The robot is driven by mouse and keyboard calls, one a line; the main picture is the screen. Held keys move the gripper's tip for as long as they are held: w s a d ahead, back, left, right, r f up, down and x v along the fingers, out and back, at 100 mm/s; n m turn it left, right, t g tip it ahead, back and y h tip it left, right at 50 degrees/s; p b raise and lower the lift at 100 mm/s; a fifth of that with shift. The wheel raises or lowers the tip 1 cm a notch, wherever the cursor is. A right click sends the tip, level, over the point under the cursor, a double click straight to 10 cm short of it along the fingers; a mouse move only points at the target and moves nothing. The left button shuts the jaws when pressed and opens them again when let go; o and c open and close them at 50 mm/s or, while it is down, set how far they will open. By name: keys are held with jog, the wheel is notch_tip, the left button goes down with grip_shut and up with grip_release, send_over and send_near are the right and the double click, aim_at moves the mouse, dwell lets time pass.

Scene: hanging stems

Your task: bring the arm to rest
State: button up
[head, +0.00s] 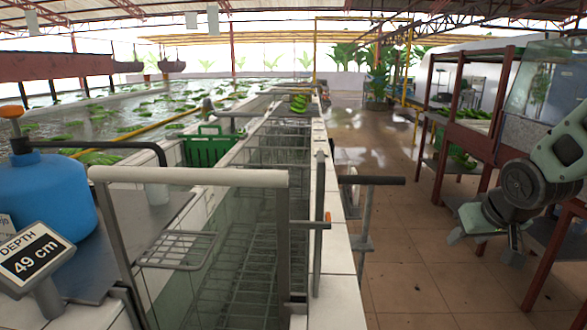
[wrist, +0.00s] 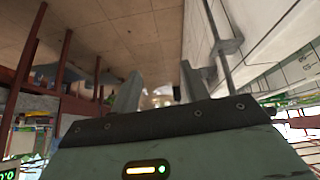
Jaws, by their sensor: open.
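My gripper (head: 485,246) hangs at the right side of the head view, at the end of my grey-green arm (head: 560,150). It points downward over the tiled floor, with its two fingers apart. In the wrist view my gripper (wrist: 160,85) shows two grey fingers spread wide, with nothing between them. It touches nothing that I can see. The upper part of the arm runs out of the head view at the right edge.
A wash line with a glass panel and a grey rail (head: 190,177) fills the middle. A blue tank (head: 45,205), a depth sign (head: 35,255) reading 49 cm and a green crate (head: 208,148) stand left. A brown rack (head: 470,140) with bananas is near my arm. The tiled floor (head: 425,270) is open.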

jog(key=s+a+f+g, duration=0.2)
jog(key=s, duration=0.6)
jog(key=s+a+f+g, duration=0.1)
jog(key=s+f+g, duration=0.1)
jog(key=s, duration=0.5)
jog(key=s+a+r+n+g, duration=0.1)
jog(key=s+a+n, duration=0.1)
jog(key=s+a, duration=0.2)
jog(key=s+a+r+n+g+p, duration=0.1)
jog(key=s+a+r+n, duration=0.1)
jog(key=a, duration=0.6)
jog(key=s+a+r+n+y+p, duration=0.1)
jog(key=s+a+n, duration=0.2)
jog(key=s+a, duration=0.3)
jog(key=shift+s+r+n+g, duration=0.25)
jog(key=shift+r+n+g, duration=0.05)
jog(key=shift+r+g, duration=0.1)
jog(key=shift+c, duration=0.9)
jog(key=shift+a, duration=0.1)
